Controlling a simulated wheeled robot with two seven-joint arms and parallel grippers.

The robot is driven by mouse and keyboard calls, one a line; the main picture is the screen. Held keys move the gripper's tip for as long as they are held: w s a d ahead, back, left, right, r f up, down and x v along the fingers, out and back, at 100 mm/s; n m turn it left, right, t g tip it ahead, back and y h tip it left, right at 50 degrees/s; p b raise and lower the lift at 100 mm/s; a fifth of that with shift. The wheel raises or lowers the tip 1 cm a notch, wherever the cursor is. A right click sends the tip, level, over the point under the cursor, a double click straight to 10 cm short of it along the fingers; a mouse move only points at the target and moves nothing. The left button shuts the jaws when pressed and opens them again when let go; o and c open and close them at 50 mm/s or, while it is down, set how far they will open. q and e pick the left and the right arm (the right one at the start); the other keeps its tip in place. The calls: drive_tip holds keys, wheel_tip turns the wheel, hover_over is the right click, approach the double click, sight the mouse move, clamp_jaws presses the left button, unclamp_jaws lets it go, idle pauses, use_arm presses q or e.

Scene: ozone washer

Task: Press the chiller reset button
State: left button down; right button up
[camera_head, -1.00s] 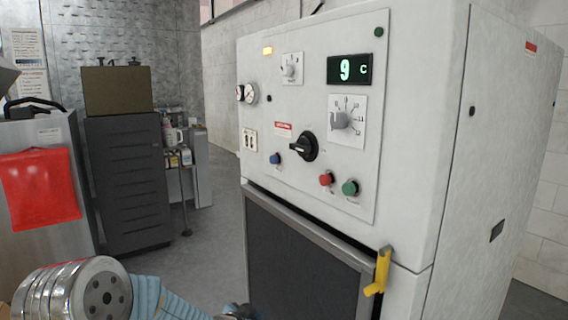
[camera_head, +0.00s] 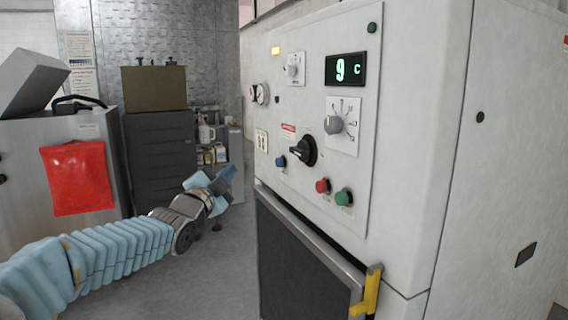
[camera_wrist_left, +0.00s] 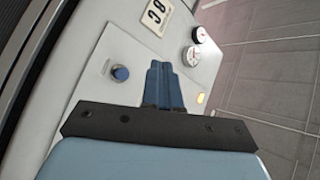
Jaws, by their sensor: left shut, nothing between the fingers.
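The chiller is a large white cabinet (camera_head: 420,130) with a control panel on its front in the head view. A blue push button (camera_head: 280,161) sits at the panel's lower left and also shows in the left wrist view (camera_wrist_left: 121,73). A red button (camera_head: 322,185) and a green button (camera_head: 343,197) sit lower right. The button labels are too small to read, so I cannot tell which is reset. My left gripper (camera_head: 232,171) is shut and empty, left of the panel and apart from it. Its blue fingers (camera_wrist_left: 160,65) show beside the blue button. My right gripper is out of view.
The panel also has a black rotary switch (camera_head: 303,150), a grey dial (camera_head: 334,124) and a green display (camera_head: 346,69) reading 9 C. A yellow handle (camera_head: 367,291) sticks out below. Dark drawers (camera_head: 160,160) stand behind my left arm. Floor between is clear.

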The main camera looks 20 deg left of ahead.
sight(279, 162)
use_arm(q)
drive_tip(key=shift+r, duration=0.2)
drive_tip(key=w+d+p, duration=0.2)
drive_tip(key=w+d, duration=0.3)
drive_tip(key=w, duration=0.1)
drive_tip(key=shift+w+d, duration=0.3)
idle(0.3)
idle(0.4)
drive_tip(key=shift+w+d+f, duration=0.1)
drive_tip(key=shift+d, duration=0.05)
idle(1.5)
drive_tip(key=shift+w+d+b, duration=0.15)
drive_tip(key=shift+w+b, duration=0.1)
drive_tip(key=shift+b, duration=0.05)
